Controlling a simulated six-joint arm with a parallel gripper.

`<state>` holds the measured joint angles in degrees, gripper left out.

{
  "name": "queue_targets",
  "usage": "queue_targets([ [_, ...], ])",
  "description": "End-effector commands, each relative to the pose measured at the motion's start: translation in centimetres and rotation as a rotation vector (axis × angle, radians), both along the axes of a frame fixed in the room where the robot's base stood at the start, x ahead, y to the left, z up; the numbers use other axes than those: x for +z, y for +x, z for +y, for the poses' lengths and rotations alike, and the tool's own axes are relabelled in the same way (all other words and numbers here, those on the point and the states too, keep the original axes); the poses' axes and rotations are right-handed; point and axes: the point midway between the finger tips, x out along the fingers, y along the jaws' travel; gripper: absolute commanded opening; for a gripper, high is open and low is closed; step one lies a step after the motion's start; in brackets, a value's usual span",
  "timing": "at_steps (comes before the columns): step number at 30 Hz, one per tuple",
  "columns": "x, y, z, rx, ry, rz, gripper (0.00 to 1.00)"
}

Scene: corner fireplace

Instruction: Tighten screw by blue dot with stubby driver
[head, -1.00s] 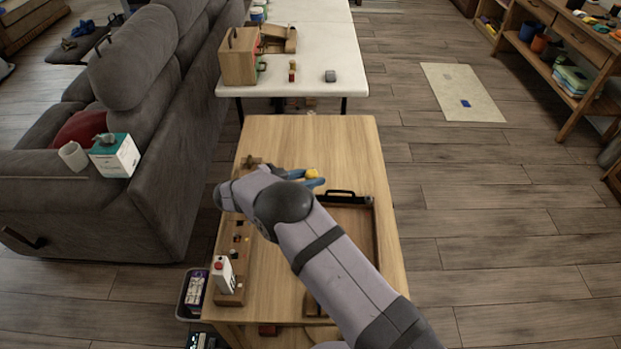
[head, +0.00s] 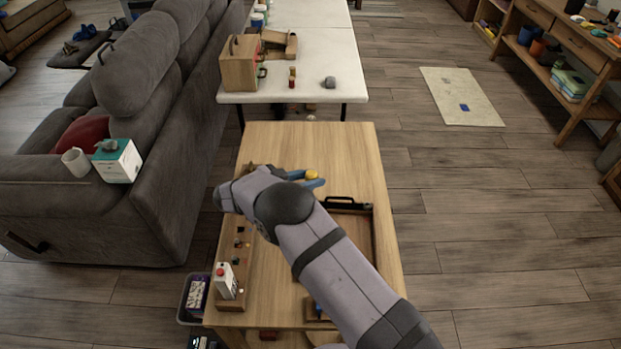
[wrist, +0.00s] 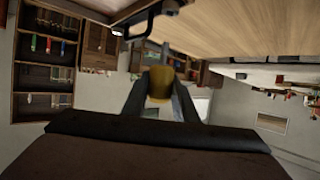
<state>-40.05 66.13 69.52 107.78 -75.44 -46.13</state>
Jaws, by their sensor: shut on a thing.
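In the wrist view my gripper (wrist: 160,88) is shut on a short, rounded yellow-brown piece (wrist: 159,84), which looks like the stubby driver's handle. Its tip is hidden. A wooden strip along the table's left edge carries several small dark and light pieces (head: 240,231), too small to tell apart as screws. I cannot make out a blue dot in either view.
A white box with a red top (head: 226,281) stands at the table's front left. A tray with a black handle (head: 346,199) is right. The table's far end is clear.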

Motion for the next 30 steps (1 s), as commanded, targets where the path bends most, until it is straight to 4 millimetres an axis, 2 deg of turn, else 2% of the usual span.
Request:
queue_targets([
  [8,0.59,-0.04,-0.07,0.098,-0.004,0.001,0.08],
  [30,0.03,0.02,-0.23,0.612,-0.001,0.000,0.08],
])
